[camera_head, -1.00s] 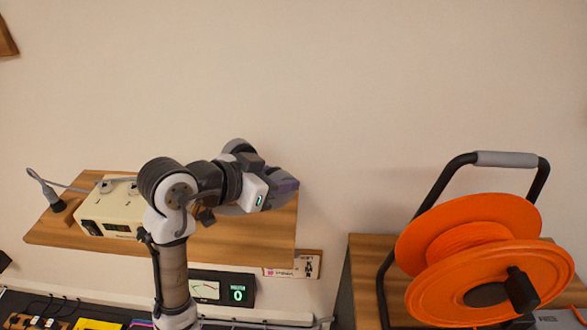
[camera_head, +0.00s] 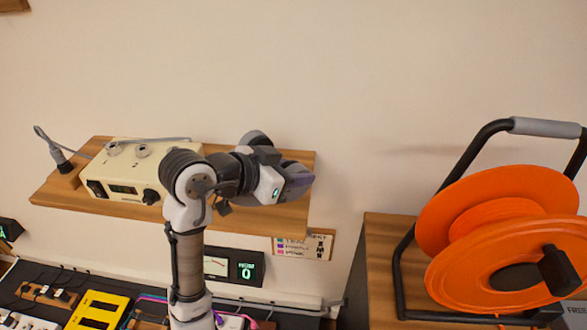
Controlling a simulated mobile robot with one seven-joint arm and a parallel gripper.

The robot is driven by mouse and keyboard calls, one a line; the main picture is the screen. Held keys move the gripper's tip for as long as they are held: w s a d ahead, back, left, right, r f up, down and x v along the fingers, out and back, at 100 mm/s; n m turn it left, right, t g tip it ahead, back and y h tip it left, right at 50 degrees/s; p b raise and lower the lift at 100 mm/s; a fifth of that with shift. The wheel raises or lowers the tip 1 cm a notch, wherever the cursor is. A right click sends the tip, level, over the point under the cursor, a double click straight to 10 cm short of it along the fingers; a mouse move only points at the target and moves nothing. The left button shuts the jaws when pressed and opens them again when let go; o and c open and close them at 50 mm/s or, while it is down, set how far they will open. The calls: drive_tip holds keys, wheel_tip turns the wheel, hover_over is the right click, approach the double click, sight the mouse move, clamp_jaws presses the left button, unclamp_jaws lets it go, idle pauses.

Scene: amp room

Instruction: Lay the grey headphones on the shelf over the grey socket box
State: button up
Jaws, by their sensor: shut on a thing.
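A wooden wall shelf (camera_head: 63,195) runs across the left half of the view. My arm stands in front of it, and my gripper (camera_head: 299,181) is over the shelf's right end, pointing right and away. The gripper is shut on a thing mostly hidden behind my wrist. A dark grey rounded piece (camera_head: 257,138) shows above the wrist; it may be part of the grey headphones, but I cannot tell for sure. Whether the held thing touches the shelf is not visible. I cannot make out a grey socket box below the shelf, where my arm hides part of the bench.
Below are a meter panel (camera_head: 235,267), a label sign (camera_head: 304,245) and a yellow unit (camera_head: 97,312). An orange cable reel (camera_head: 450,235) stands right.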

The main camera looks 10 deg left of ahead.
drive_tip(key=shift+f, duration=0.45)
drive_tip(key=o, duration=1.2)
drive_tip(key=b+v, duration=0.2)
drive_tip(key=v, duration=1.2)
drive_tip(key=shift+b, duration=0.3)
drive_tip(key=shift+w+d, duration=0.1)
